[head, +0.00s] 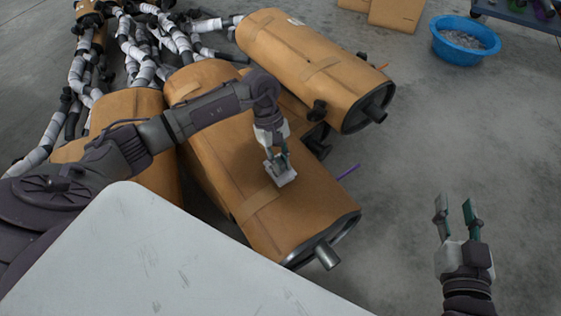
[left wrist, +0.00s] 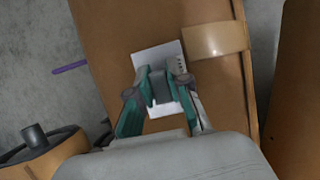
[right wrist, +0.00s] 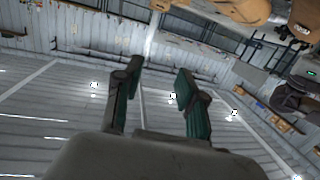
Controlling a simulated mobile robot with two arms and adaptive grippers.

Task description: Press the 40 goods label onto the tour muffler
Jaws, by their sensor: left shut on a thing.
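My left gripper (head: 279,160) is over a large brown-wrapped muffler (head: 245,195) near the table. It is shut on a white label (head: 284,177) at the muffler's wrapped top. In the left wrist view the label (left wrist: 152,57) has small dark print at its right edge and sits beside a tan tape band (left wrist: 215,41). A grey piece shows between the fingertips. I cannot tell whether the whole label lies flat. No wording on the muffler is legible. My right gripper (head: 456,207) is open and empty above the floor at the right.
Another wrapped muffler (head: 305,62) lies behind, with more wrapped mufflers and white-wrapped pipes at the left. A pale tabletop (head: 150,260) fills the lower left. A purple stick (head: 348,172) lies near the muffler. A blue basin (head: 463,55) stands at upper right. Floor at right is clear.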

